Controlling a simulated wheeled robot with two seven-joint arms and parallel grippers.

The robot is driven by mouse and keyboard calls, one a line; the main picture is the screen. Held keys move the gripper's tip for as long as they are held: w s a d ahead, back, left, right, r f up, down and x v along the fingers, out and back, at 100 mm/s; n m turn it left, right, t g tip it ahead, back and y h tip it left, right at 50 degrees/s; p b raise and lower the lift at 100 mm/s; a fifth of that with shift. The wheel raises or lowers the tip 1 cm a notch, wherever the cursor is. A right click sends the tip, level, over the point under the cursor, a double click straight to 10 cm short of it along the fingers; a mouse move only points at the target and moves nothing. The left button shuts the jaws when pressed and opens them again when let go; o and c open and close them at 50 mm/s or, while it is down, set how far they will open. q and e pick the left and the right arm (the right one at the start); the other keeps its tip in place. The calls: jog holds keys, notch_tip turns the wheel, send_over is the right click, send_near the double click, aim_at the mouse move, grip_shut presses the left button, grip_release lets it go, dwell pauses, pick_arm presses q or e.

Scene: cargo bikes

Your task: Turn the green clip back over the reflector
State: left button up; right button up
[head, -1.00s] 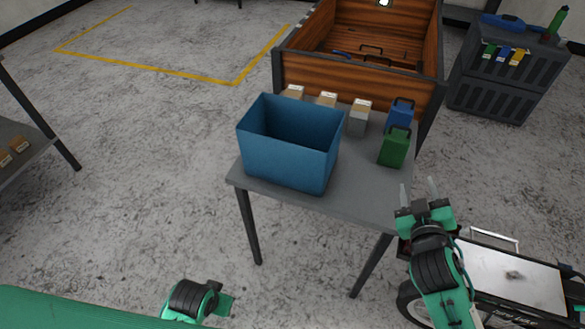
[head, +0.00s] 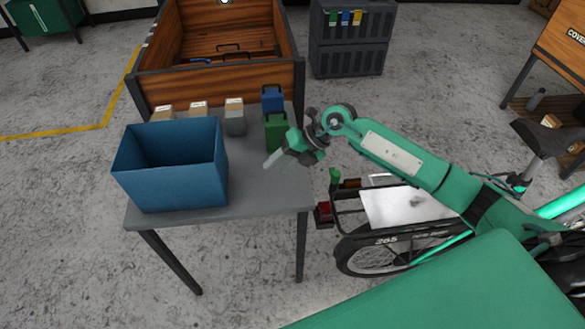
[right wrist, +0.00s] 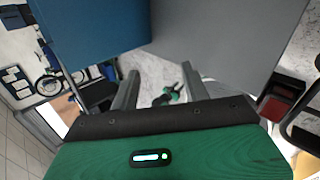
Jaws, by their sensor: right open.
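A small green clip (head: 335,178) stands upright at the rear end of the bike's rack in the head view. It is swung up, clear of the red reflector (head: 323,212) below it, whose red face is uncovered. The reflector also shows at the right of the right wrist view (right wrist: 290,90). My right gripper (head: 271,160) is open and empty above the table's right part, left of the clip and apart from it. Its two fingers also show in the right wrist view (right wrist: 160,74). My left gripper does not show in the head view.
A grey table (head: 265,196) carries a blue bin (head: 172,182), several small cartons and a green canister (head: 275,132) close to my right gripper. The bike rack holds a white panel (head: 405,207). A wooden cargo box (head: 215,80) stands behind the table.

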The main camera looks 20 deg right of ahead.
jog(key=w+d+f+g+h, duration=0.15)
jog(key=d+h, duration=0.35)
jog(key=d, duration=0.5)
jog(key=m+h, duration=0.2)
jog(key=h, duration=0.1)
send_near(337, 173)
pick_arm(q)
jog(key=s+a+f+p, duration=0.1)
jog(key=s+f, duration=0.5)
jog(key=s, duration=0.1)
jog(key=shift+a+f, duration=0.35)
pick_arm(e)
jog(key=shift+g, duration=0.25)
jog(key=f, duration=0.9)
jog(key=shift+w+a+f, duration=0.15)
jog(key=shift+a+f, duration=0.1)
jog(key=shift+a, duration=0.15)
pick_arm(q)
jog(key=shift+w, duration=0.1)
pick_arm(e)
jog(key=c, duration=1)
